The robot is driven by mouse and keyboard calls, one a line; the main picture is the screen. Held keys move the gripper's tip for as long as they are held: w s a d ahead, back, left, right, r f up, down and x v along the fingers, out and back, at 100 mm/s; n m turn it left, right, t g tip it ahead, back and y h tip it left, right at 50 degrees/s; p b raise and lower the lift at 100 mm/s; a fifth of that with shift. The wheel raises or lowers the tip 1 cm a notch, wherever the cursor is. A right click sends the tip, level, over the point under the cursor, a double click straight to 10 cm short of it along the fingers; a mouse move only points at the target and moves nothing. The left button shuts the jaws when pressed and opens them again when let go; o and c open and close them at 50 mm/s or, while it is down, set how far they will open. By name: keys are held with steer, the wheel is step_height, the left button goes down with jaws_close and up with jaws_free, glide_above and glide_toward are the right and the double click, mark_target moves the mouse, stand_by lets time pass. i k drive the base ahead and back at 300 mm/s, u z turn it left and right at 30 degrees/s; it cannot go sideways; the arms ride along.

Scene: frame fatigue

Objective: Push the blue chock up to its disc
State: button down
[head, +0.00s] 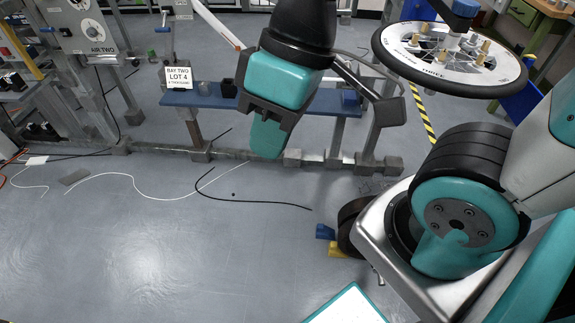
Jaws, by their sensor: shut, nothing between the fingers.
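My gripper (268,140), teal and black, points down in front of the low blue bench. Its fingers are shut, with nothing seen between them. A small blue block (350,102) stands at the right end of the bench, right of my gripper and apart from it. Another small blue block (325,232) lies on the floor beside a black wheel, against a yellow one (337,250). I cannot tell which blue block is the chock. No disc that clearly belongs to it can be made out; my gripper hides part of the bench top.
The blue-topped bench (180,98) carries a dark cup (229,88), a grey cup (204,88) and a white sign (179,79). A large round dial plate (450,60) stands at upper right. Cables (250,201) lie on the floor; the front left floor is clear.

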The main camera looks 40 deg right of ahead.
mark_target(323, 232)
steer(key=z, duration=0.05)
steer(key=k, duration=1.2)
steer(key=u, duration=0.75)
steer(key=i, duration=1.35)
steer(key=z, duration=0.7)
steer(key=i, duration=0.35)
steer(key=z, duration=0.3)
